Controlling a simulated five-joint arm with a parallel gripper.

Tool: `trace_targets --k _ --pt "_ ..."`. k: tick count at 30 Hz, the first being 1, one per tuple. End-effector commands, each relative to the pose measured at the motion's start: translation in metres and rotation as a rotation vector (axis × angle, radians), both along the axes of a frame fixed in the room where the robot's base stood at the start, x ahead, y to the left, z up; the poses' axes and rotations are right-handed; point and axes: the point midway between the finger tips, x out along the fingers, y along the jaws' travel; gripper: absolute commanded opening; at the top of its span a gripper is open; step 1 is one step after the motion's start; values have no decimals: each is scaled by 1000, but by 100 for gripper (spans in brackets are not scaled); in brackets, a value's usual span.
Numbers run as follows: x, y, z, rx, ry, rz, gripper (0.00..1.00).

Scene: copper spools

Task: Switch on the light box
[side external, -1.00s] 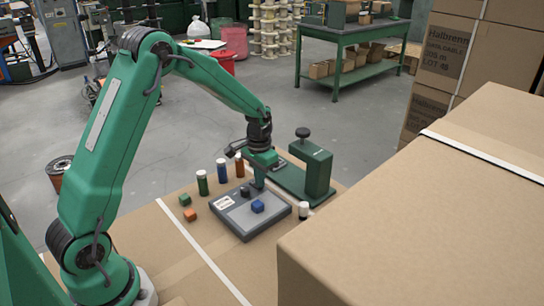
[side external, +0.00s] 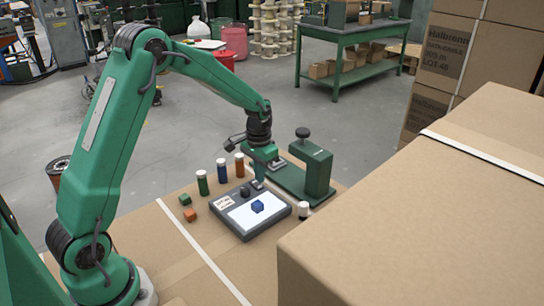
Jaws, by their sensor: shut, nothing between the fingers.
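The light box (side external: 232,218) is a dark grey flat box on the cardboard surface, and its panel glows bright white. A blue cube (side external: 257,206) sits on the lit panel. A small dark knob (side external: 245,191) stands at the box's back edge. My gripper (side external: 259,182) points down at the back edge of the box, just right of the knob. It is shut and empty. I cannot tell whether its tips touch the box.
Green, blue and orange capped vials (side external: 221,171) stand behind the box. Green and orange cubes (side external: 190,214) lie at left. A large carton (side external: 430,210) fills the right foreground.

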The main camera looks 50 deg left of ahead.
Motion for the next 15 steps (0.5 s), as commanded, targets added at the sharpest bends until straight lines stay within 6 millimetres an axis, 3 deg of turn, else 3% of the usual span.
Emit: trace_targets --k 15 --pt "0 0 30 0 -1 0 0"
